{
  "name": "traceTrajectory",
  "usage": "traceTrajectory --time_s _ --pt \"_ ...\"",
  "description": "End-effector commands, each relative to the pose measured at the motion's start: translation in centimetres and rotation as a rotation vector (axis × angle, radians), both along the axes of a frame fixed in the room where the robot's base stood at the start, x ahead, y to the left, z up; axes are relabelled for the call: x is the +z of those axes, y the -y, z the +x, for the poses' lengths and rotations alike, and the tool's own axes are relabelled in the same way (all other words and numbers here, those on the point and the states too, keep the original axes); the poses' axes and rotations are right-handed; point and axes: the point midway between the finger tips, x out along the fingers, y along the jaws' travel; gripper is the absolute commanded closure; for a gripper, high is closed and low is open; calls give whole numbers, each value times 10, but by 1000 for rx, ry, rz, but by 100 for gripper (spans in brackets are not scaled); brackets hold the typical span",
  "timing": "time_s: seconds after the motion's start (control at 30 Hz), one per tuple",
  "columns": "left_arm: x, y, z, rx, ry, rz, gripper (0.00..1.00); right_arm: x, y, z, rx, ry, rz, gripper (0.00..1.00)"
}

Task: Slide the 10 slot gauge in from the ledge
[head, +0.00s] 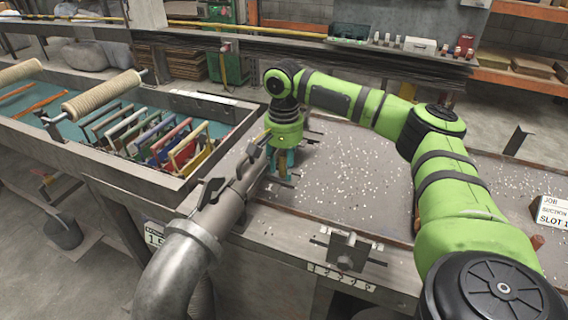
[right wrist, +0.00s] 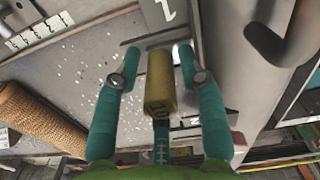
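The slot gauge (right wrist: 160,85) shows in the right wrist view as a yellow-brown cylindrical handle marked 10. It lies between the teal fingers of my right gripper (right wrist: 158,52), with a narrow gap seen on each side. In the head view my right gripper (head: 283,162) points down at the left end of the speckled bench, beside the grey pipe, with a brownish handle between its fingers. The gauge's far end is hidden behind the handle. A job card (head: 552,212) reading SLOT is cut off at the right edge. My left gripper is not in view.
A thick grey pipe (head: 190,250) stands close left of my right gripper. A metal clamp-like fixture (head: 345,250) sits at the bench front above a numbered plate (head: 341,277). A trough with several coloured frames (head: 160,138) is at left. The speckled bench top (head: 350,185) is mostly clear.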

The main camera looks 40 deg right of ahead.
Motion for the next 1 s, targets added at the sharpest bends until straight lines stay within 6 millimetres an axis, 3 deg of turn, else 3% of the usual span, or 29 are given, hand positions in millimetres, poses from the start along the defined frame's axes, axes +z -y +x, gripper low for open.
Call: traceTrajectory --time_s 0.63,0.77,1.0 --pt "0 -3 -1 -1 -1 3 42 6 -2 2 3 7 3 49" --pt "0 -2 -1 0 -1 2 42 24 -2 2 3 9 4 49" --pt "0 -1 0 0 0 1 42 76 -1 1 1 7 4 49"
